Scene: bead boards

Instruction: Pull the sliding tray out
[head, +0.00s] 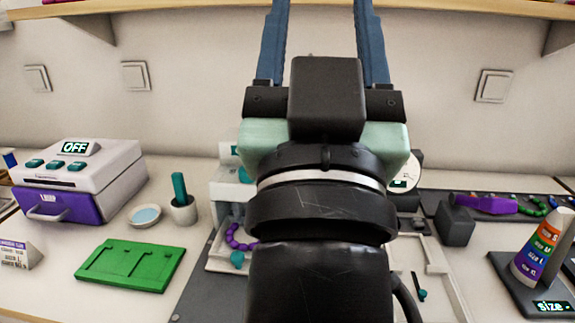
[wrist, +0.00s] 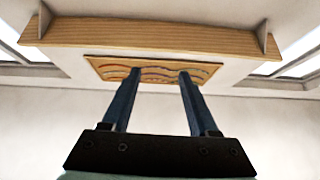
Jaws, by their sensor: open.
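A white box with a display reading OFF (head: 110,160) stands at the left of the table in the head view. Its purple tray front (head: 85,206), marked LAMP, sits in the box's lower part and looks closed. A pale handle (head: 45,217) is on that front. My gripper (head: 318,8) is raised high in the middle, pointing up, well to the right of the box and apart from it. Its two blue fingers are spread with nothing between them, as the wrist view (wrist: 160,72) also shows. The wrist view does not show the box or tray.
A green board (head: 130,265) lies in front of the box. A striped cone (head: 538,250) stands far right. A wooden shelf (wrist: 150,37) hangs overhead.

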